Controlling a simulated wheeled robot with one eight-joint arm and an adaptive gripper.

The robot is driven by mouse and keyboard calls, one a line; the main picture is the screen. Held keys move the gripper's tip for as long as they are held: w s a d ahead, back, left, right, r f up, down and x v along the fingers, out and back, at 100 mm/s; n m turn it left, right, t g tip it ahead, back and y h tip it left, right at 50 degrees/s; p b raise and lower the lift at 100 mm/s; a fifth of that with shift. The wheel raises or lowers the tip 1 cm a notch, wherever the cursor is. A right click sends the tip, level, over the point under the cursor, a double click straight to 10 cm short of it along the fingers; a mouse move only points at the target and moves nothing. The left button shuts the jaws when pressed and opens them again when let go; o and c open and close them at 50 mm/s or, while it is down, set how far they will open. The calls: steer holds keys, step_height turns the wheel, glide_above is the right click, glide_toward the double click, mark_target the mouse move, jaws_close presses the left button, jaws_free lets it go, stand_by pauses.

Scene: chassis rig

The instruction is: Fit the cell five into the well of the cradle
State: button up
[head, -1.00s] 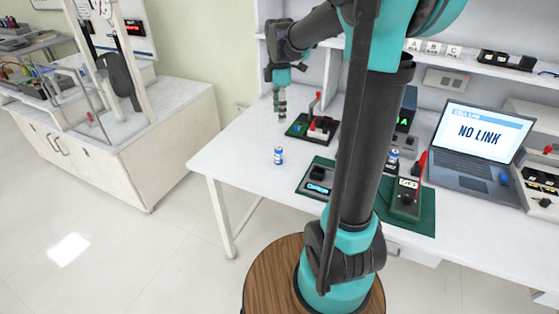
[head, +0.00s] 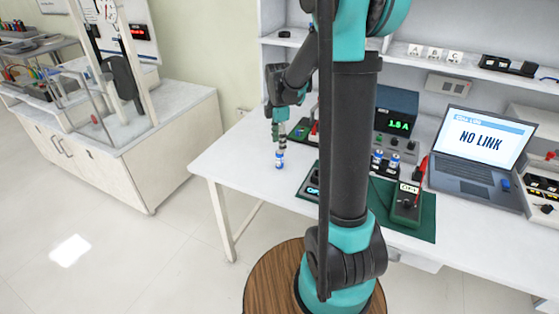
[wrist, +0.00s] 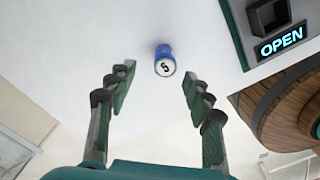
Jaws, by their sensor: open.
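The cell five (head: 280,160) is a small blue and white cylinder standing on the white table near its left edge. In the wrist view the cell (wrist: 165,62) shows a "5" on its top, between and just beyond my fingertips. My gripper (head: 279,143) is open and points down just above the cell. In the wrist view its two fingers (wrist: 158,82) stand apart with nothing held. A dark block with a square well (wrist: 268,18), likely the cradle, sits on a green mat beside an "OPEN" display (wrist: 280,42). My arm partly hides this unit in the head view.
Two other blue cells (head: 385,158) stand in a dark holder right of my arm. Behind them is a meter reading "1.5 A" (head: 401,124). A laptop (head: 470,150) shows "NO LINK". The table left of the cell is clear.

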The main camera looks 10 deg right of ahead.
mark_target(279, 160)
steer(key=shift+s+d+f, duration=0.1)
steer(key=shift+s+f, duration=0.1)
steer(key=shift+f, duration=1.1)
steer(key=shift+s+d+f, duration=0.1)
steer(key=shift+s+f, duration=0.1)
steer(key=shift+f, duration=1.1)
steer(key=shift+c, duration=0.3)
jaws_close()
